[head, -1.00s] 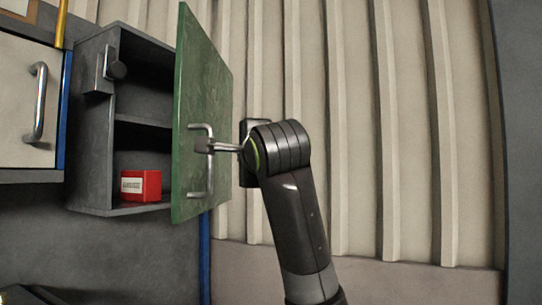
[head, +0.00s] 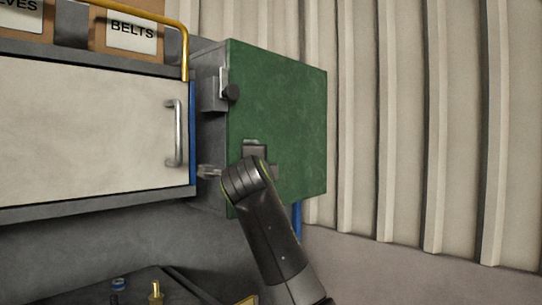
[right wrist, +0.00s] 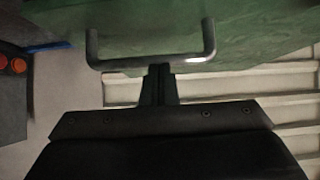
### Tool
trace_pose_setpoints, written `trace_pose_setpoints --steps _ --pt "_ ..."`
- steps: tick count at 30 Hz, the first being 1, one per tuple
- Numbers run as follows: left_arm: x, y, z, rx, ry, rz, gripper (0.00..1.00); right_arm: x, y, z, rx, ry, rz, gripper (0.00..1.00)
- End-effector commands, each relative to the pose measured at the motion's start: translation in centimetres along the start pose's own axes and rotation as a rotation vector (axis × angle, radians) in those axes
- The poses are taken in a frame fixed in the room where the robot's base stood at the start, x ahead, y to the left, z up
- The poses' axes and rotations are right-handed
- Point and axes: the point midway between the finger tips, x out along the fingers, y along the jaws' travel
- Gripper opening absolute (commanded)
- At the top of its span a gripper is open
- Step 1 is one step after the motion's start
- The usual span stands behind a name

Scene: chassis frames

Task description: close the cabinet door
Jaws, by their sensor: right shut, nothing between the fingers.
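The green cabinet door (head: 285,110) stands across the front of the grey cabinet (head: 210,135), shut or nearly so; I cannot tell whether it is flush. No interior shows. The handle is hidden in the head view. My left gripper is not in view.
A white cabinet (head: 90,120) with a metal handle (head: 178,132) is close on the left, below a yellow rail (head: 140,12) and a box labelled BELTS (head: 115,32). A ribbed wall (head: 410,120) fills the right. A dark tray with small items is at lower left.

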Motion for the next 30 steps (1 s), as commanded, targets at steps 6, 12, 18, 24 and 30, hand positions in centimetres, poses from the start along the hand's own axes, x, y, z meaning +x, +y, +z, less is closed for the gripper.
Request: trace_pose_setpoints --steps 6,12,18,24,30 --pt "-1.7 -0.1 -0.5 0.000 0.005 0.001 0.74 1.1 -0.3 1.3 -0.002 0.046 0.000 0.00" --pt "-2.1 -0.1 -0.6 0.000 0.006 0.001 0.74 1.6 -0.1 1.9 0.000 0.066 -0.001 0.00" --pt "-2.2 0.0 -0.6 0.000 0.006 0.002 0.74 1.7 0.0 2.1 0.001 0.071 -0.002 0.00" --pt "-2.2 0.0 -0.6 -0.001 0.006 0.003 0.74 1.7 0.0 2.1 0.002 0.070 -0.001 0.00" --pt "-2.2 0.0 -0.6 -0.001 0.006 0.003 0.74 1.7 0.0 2.1 0.002 0.070 -0.001 0.00"
